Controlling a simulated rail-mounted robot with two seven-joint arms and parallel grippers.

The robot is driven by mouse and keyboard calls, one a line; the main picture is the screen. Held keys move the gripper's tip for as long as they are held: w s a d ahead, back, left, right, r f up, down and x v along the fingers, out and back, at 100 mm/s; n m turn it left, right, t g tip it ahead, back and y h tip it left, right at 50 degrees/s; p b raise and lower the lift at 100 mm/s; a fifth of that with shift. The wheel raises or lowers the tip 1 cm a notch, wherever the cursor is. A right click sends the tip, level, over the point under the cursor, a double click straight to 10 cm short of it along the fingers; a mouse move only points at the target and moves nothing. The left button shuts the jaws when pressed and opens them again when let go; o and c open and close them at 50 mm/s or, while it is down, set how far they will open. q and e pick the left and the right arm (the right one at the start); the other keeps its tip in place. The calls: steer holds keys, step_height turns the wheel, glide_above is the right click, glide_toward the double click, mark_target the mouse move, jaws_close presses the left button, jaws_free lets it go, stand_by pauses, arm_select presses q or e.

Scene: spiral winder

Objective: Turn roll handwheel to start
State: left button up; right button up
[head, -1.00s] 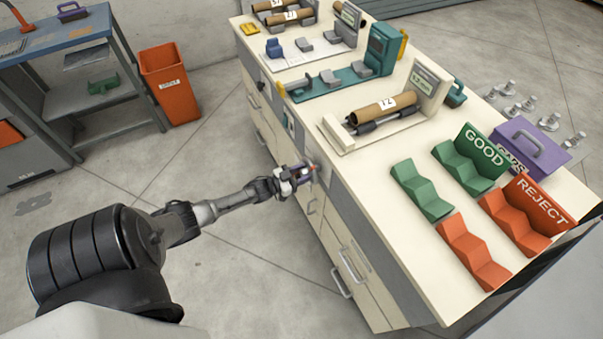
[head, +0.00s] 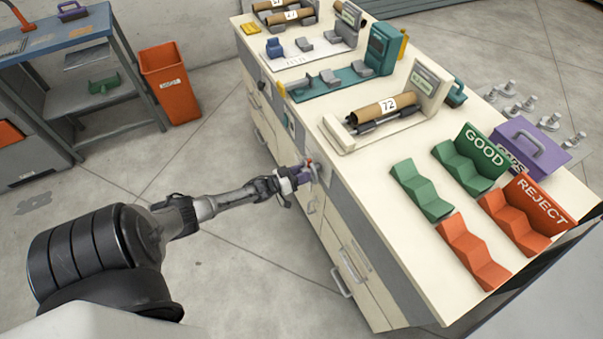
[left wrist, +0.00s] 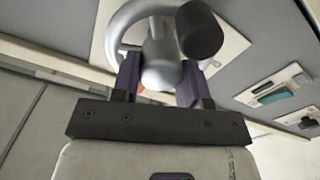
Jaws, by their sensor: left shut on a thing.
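The roll handwheel (left wrist: 128,24) is a grey metal wheel with a dark knob (left wrist: 200,30), mounted on a pale plate on the bench's front face. It fills the top of the left wrist view. My left gripper (left wrist: 160,80) is shut on the handwheel, its two fingers on either side of a rounded grey part of it. In the head view my left gripper (head: 304,174) is at the bench front, and the wheel is mostly hidden behind it. A brown roll (head: 380,110) marked 72 lies in a cradle on the bench top above. My right gripper is not in view.
The cream bench (head: 345,190) has drawer handles below the wheel. Green GOOD (head: 470,158) and orange REJECT (head: 515,218) racks stand on its right end. An orange bin (head: 170,85) and a blue-topped table (head: 60,42) stand at the left. The floor between is clear.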

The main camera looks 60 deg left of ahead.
arm_select(q)
steer(key=o, duration=0.9)
steer(key=shift+s+a+p, duration=0.15)
steer(key=shift+s+p, duration=0.45)
steer(key=shift+s, duration=2.85)
steer(key=shift+s+a+p, duration=0.15)
steer(key=shift+s+p, duration=0.4)
steer(key=shift+s, duration=2.9)
